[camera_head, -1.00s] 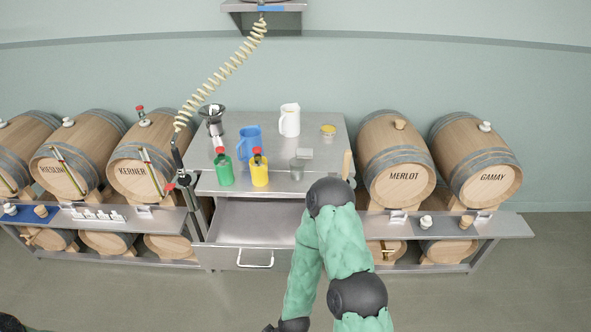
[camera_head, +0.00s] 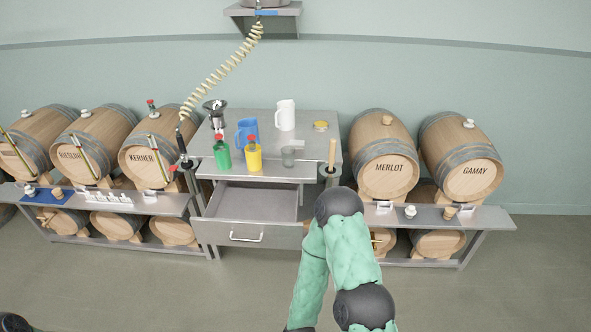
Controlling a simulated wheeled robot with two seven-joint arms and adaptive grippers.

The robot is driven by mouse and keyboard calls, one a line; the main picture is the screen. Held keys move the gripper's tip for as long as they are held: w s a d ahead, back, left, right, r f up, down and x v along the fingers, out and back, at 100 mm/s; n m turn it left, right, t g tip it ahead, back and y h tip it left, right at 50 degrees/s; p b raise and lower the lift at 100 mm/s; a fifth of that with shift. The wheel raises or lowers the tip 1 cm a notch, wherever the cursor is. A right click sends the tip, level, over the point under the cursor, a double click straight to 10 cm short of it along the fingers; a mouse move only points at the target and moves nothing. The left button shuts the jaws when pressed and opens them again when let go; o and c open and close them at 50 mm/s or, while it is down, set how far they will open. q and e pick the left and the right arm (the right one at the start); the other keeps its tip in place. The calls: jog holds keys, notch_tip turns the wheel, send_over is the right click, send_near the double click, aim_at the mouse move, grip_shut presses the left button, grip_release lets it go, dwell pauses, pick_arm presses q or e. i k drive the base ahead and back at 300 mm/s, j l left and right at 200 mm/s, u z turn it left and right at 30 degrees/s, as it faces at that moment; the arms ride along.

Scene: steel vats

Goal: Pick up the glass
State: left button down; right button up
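The glass (camera_head: 288,156) is a small grey see-through cup. It stands upright near the front edge of the steel counter (camera_head: 317,145), right of the yellow bottle (camera_head: 254,156). My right arm (camera_head: 340,255), green with black joints, rises from the bottom of the head view and bends back down. Its elbow is below and right of the glass, apart from it. My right gripper is out of the frame. My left gripper is not in view; only a dark part shows at the bottom left corner.
A drawer (camera_head: 246,235) stands open below the counter. A green bottle (camera_head: 222,155), blue jug (camera_head: 246,134), white jug (camera_head: 285,115) and yellow-topped tin (camera_head: 320,126) share the counter. A wooden-handled tool (camera_head: 332,152) stands at its right edge. Barrels flank both sides; floor in front is clear.

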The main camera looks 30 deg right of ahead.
aim_at(288, 158)
jog(key=l+u, duration=0.1)
jog(key=u, duration=0.65)
jog(key=k+l+u, duration=0.1)
jog(key=u, duration=0.3)
jog(key=l, duration=0.95)
jog(key=k+l, duration=0.15)
jog(key=l, duration=1.75)
